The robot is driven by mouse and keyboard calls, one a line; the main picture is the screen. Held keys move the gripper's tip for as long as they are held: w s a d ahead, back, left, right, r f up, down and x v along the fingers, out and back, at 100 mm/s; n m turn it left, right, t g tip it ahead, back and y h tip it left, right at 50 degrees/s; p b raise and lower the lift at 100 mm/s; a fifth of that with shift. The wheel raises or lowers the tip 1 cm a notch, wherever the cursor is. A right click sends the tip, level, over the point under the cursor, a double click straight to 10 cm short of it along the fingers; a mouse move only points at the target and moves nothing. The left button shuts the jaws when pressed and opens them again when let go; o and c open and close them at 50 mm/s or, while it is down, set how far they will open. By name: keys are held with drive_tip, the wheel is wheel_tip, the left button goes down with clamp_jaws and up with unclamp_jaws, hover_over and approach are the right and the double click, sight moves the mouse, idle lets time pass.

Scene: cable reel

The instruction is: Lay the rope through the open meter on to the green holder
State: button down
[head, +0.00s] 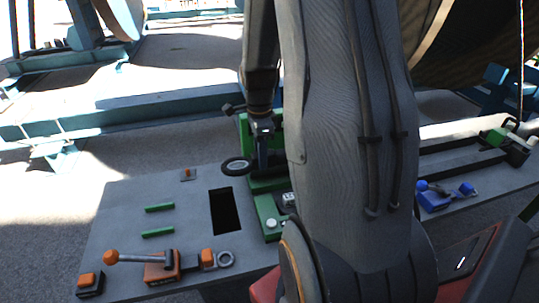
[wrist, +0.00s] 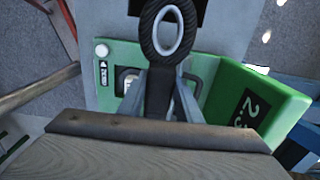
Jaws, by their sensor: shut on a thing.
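My gripper (head: 262,130) is shut on the dark rope (wrist: 160,92), just behind the rope's end. The rope end is a black loop with a pale ring inside; it points away from my wrist in the wrist view, and shows left of the jaws in the head view (head: 237,166). The green meter (head: 265,207) is below the jaws, partly hidden by my arm. In the wrist view the meter (wrist: 275,95) has a raised, tilted part with a dark display at right. I cannot tell whether the rope touches it. I cannot tell which green part is the holder.
The grey table (head: 125,215) has a dark rectangular opening (head: 225,211), two green bars (head: 159,208) and an orange-knobbed lever (head: 140,257). A blue clamp-like part (head: 445,194) and a green part (head: 495,137) are at right. A large reel (head: 475,45) stands behind.

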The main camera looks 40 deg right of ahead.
sight(228, 166)
drive_tip(key=w+a, duration=0.1)
drive_tip(key=a, duration=0.2)
drive_tip(key=w+a+b, duration=0.1)
drive_tip(key=a, duration=0.2)
drive_tip(key=w+a+b, duration=0.1)
drive_tip(key=w+a, duration=0.1)
drive_tip(key=a, duration=0.1)
drive_tip(key=shift+a, duration=0.1)
drive_tip(key=w+a+p, duration=0.1)
drive_tip(key=w+a, duration=0.3)
drive_tip(key=a, duration=0.6)
drive_tip(key=w+a+p, duration=0.1)
drive_tip(key=w+a, duration=0.3)
drive_tip(key=a, duration=0.6)
drive_tip(key=shift+w+a+f+b, duration=0.1)
drive_tip(key=shift+f+b, duration=1.1)
drive_tip(key=shift+f, duration=1.45)
drive_tip(key=shift+w+a+f+b, duration=0.1)
drive_tip(key=shift+f+b, duration=1.15)
drive_tip(key=shift+f, duration=1.4)
drive_tip(key=shift+w+a+f+b, duration=0.1)
drive_tip(key=shift+f+b, duration=1.1)
drive_tip(key=shift+f, duration=1.45)
drive_tip(key=c, duration=1.2)
unclamp_jaws()
drive_tip(key=shift+s, duration=0.1)
